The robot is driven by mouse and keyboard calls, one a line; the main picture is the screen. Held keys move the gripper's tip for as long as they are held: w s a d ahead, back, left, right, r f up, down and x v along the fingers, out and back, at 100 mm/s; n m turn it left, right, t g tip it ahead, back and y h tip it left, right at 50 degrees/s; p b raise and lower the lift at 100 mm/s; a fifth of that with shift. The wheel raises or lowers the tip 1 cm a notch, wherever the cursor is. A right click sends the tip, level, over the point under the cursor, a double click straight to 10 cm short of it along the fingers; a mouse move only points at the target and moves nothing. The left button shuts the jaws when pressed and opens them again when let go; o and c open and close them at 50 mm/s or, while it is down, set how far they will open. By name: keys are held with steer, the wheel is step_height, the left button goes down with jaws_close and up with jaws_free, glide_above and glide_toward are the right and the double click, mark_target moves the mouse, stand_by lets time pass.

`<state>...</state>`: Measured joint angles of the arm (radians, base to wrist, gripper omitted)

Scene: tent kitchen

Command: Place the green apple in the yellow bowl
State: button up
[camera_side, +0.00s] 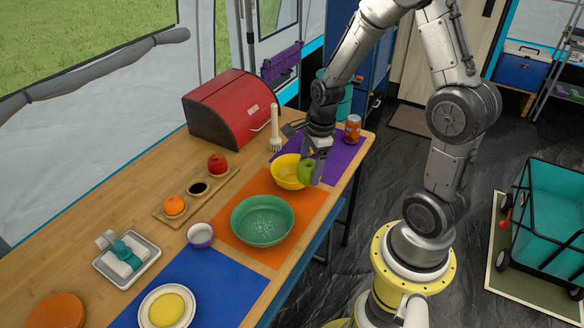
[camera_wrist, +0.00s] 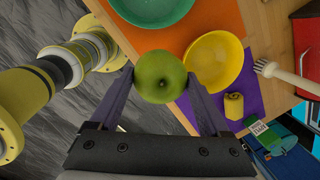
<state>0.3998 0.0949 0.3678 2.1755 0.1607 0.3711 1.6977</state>
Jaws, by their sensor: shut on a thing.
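My gripper (camera_wrist: 160,84) is shut on the green apple (camera_wrist: 160,70), one finger on each side of it. In the side view the green apple (camera_side: 306,172) hangs below my gripper (camera_side: 308,162), at the right edge of the yellow bowl (camera_side: 288,181). In the wrist view the yellow bowl (camera_wrist: 222,64) lies beside the apple, to its right, and its inside looks empty. I cannot tell how high the apple is above the table.
A green bowl (camera_side: 262,221) stands on the orange mat in front of the yellow one.

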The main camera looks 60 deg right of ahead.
steer(key=s+d, duration=0.2)
steer(key=s, duration=0.1)
steer(key=m, duration=0.1)
glide_toward(292, 180)
steer(key=shift+a+f, duration=0.3)
steer(key=shift+w+d+f, duration=0.2)
steer(key=shift+w+f, duration=0.3)
steer(key=shift+f, duration=1.55)
steer(key=shift+f, duration=0.15)
steer(key=o, duration=1.2)
